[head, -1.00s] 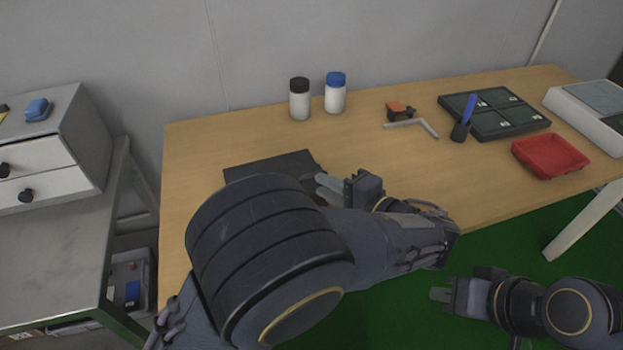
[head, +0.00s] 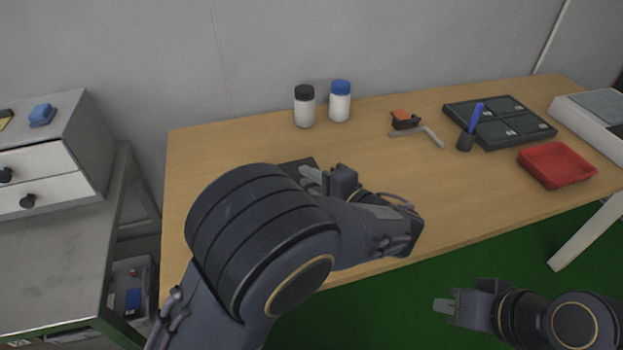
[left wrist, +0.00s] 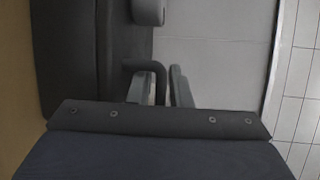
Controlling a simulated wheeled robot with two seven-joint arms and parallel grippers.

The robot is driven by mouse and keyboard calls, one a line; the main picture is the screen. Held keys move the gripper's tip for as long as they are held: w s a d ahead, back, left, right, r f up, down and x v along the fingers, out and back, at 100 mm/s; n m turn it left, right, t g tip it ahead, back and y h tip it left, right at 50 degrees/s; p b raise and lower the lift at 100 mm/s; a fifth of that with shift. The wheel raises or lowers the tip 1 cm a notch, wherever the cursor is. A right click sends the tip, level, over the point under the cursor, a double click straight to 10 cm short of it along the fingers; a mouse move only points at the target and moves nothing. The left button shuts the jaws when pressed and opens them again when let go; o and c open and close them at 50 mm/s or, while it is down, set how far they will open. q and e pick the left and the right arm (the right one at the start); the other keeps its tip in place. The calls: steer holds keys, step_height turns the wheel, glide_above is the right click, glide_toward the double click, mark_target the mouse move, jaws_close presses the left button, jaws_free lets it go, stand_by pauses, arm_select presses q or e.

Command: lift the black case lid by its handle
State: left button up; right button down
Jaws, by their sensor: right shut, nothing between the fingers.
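The black case lid (head: 298,163) lies on the wooden table, mostly hidden behind my left arm in the head view. In the left wrist view the dark lid (left wrist: 70,60) fills the left part, with a bent dark handle (left wrist: 150,68) at its right side. My left gripper (head: 312,176) is over the lid's right part. In the left wrist view its pale fingers (left wrist: 170,88) are right at the handle. Whether they grip it cannot be told. My right gripper (head: 444,305) is shut and empty, in front of the table at the lower right.
White bottles with a black cap (head: 304,108) and a blue cap (head: 340,103) stand behind. The table's middle is clear.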

arm_select(q)
jaws_close()
steer(key=shift+r, duration=0.1)
